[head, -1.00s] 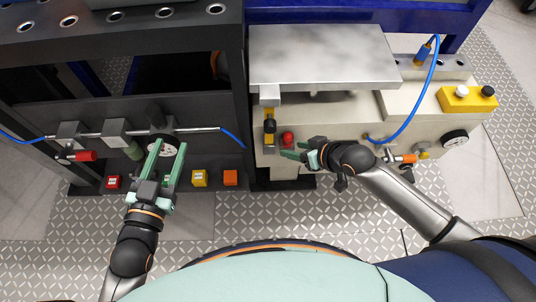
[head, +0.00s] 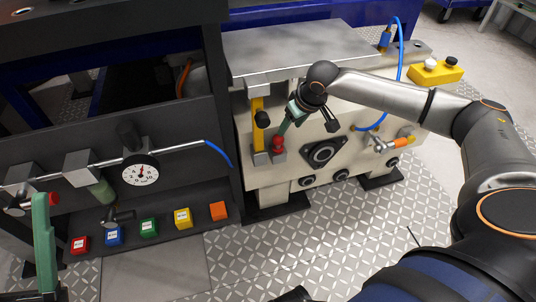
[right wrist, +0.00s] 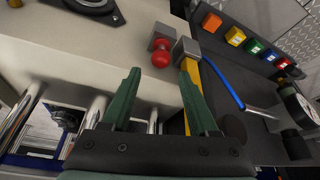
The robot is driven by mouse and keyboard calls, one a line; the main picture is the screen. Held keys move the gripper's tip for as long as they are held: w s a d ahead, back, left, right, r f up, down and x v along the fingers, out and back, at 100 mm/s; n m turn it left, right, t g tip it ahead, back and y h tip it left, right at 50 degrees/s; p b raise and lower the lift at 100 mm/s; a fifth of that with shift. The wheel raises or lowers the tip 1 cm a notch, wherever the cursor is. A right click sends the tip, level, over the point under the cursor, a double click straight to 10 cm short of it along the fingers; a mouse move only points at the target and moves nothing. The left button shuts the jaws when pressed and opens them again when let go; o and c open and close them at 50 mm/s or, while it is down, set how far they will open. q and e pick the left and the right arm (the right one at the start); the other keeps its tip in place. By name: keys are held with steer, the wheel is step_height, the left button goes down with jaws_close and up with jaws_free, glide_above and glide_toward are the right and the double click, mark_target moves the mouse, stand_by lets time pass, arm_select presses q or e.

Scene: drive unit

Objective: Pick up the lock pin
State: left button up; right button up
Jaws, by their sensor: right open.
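The lock pin, which I take to be the red-knobbed pin (head: 277,143), sits in a grey block on the front of the beige drive unit, beside the yellow bar. In the right wrist view its round red knob (right wrist: 160,58) stands out from the block, ahead of and between the fingertips. My right gripper (head: 284,127) is just above the knob in the head view. Its two green fingers (right wrist: 160,80) are apart with nothing between them. My left gripper (head: 45,225) is partly in view at the lower left, and its jaw gap is unclear.
The yellow bar (head: 258,122) with a black knob stands just left of the pin. A metal plate (head: 300,50) overhangs above. A blue hose (head: 398,70) curves on the right. Several coloured blocks (head: 149,228) line the dark bench. The patterned floor in front is clear.

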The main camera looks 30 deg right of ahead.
mark_target(281, 141)
steer(key=b+x, duration=0.3)
steer(key=x, duration=0.4)
steer(key=shift+f, duration=0.1)
steer(key=b+x, duration=0.3)
steer(key=x, duration=0.1)
steer(key=shift+s+a+f, duration=0.1)
steer(key=shift+f, duration=0.05)
steer(key=shift+w+f, duration=0.25)
steer(key=shift+f, duration=0.2)
arm_select(q)
step_height(281, 141, down, 7)
steer(key=n, duration=0.1)
steer(key=shift+w+d+r, duration=0.15)
steer(key=shift+d, duration=0.2)
arm_select(e)
steer(key=shift+c, duration=0.3)
jaws_close()
